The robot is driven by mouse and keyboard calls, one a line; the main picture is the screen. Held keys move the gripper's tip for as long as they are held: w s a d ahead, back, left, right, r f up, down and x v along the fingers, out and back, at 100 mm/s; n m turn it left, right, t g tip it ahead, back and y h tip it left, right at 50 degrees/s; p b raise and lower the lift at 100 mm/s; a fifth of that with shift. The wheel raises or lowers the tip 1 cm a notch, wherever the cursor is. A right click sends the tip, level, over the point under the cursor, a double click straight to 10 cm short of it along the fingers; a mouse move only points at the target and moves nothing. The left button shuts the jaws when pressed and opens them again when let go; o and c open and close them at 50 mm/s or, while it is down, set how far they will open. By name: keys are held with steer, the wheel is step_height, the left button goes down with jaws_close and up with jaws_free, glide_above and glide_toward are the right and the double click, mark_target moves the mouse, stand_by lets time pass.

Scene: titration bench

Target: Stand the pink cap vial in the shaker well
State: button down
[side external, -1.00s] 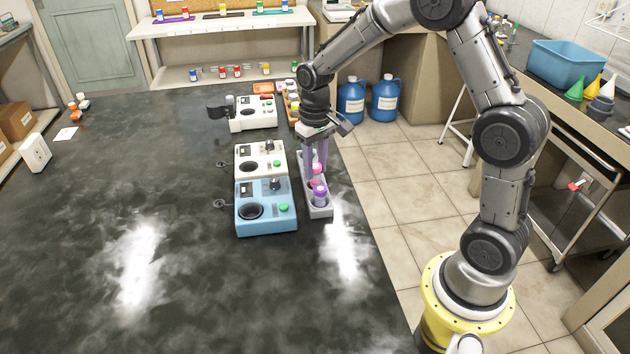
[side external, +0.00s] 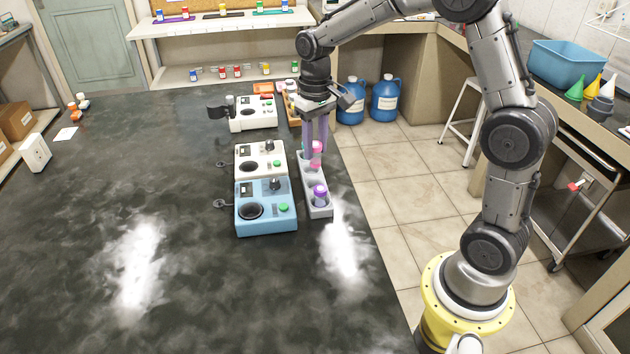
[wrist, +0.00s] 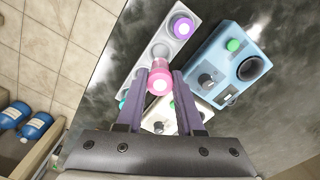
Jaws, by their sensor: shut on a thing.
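The pink cap vial (side external: 316,153) is between the purple fingers of my gripper (side external: 314,146), upright and raised above the grey rack (side external: 321,211). In the wrist view the pink cap (wrist: 159,82) shows between the fingertips, with the rack behind it. A purple cap vial (side external: 320,192) stands in the rack's near end. Left of the rack are a blue device (side external: 265,222) and a white device (side external: 250,158), each with a dark round well (side external: 250,211), a knob and a green button. A further white device (side external: 243,124) stands behind them. I cannot tell which one is the shaker.
An orange tray (side external: 264,88) and a wooden rack (side external: 292,108) lie at the back, near the table's right edge. A teal cap shows beside my left finger in the wrist view. The dark table (side external: 150,200) is clear on the left and in front.

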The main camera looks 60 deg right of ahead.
steer(key=shift+r, duration=0.2)
steer(key=shift+w+a+f+n, duration=0.5)
steer(key=shift+w+a+n, duration=0.3)
steer(key=shift+a, duration=2)
steer(key=shift+w+a+f+n, duration=0.6)
steer(key=shift+w+a, duration=0.3)
steer(key=shift+a, duration=1.95)
steer(key=shift+w+a+f+n, duration=0.45)
steer(key=shift+w+a+n, duration=0.4)
steer(key=shift+a, duration=1.95)
steer(key=shift+f, duration=1.75)
steer(key=shift+c, duration=2.3)
jaws_free()
steer(key=shift+o, duration=0.3)
